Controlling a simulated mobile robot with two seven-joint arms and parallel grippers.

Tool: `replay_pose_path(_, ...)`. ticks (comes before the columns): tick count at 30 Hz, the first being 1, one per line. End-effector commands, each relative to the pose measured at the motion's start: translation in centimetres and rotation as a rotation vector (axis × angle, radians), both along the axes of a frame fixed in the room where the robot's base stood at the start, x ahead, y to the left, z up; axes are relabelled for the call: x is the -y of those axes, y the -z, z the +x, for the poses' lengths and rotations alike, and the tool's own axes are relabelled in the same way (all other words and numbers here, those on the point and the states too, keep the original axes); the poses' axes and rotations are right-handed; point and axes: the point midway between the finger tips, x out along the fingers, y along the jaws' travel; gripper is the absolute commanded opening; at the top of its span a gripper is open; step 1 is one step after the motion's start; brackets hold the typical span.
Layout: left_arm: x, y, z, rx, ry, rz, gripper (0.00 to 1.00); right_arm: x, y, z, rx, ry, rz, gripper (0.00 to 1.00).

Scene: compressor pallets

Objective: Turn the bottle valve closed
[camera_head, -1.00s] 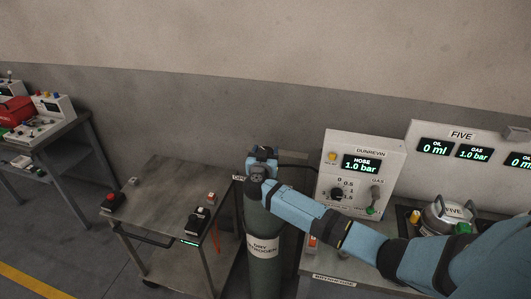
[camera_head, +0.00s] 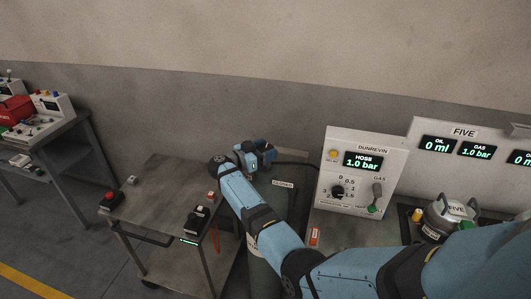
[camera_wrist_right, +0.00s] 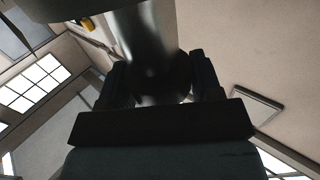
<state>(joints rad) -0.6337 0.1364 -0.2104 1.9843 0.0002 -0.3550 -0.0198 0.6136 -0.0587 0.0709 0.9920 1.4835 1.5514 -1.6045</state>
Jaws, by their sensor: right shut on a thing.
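The grey-green gas bottle (camera_head: 284,208) stands between the steel cart and the panel bench, partly hidden behind my right arm. My right gripper (camera_head: 268,153) is at the top of the bottle, reached by the blue arm bending over from the lower right. The bottle valve is hidden by the gripper in the head view. In the right wrist view the two dark fingers of my right gripper (camera_wrist_right: 165,85) stand on either side of a dark rounded part, which I take as the valve (camera_wrist_right: 162,86), and are shut on it. A shiny metal cylinder rises beyond it. My left gripper is out of view.
A steel cart (camera_head: 160,196) with small button boxes stands left of the bottle. A white hose panel (camera_head: 335,160) reading 1.0 bar stands close on the right. A silver pot (camera_head: 452,215) sits further right. The wall is close behind.

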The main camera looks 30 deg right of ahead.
Motion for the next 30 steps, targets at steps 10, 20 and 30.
replay_pose_path(10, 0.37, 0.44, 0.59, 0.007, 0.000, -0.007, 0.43, 0.04, -0.04, 0.03, 0.002, 0.082, -0.001, 0.35)
replay_pose_path(20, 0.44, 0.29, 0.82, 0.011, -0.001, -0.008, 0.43, 0.11, -0.15, 0.02, 0.003, 0.087, -0.002, 0.35)
replay_pose_path(30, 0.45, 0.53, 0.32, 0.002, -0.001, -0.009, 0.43, 0.07, -0.11, 0.02, 0.002, 0.086, -0.001, 0.84)
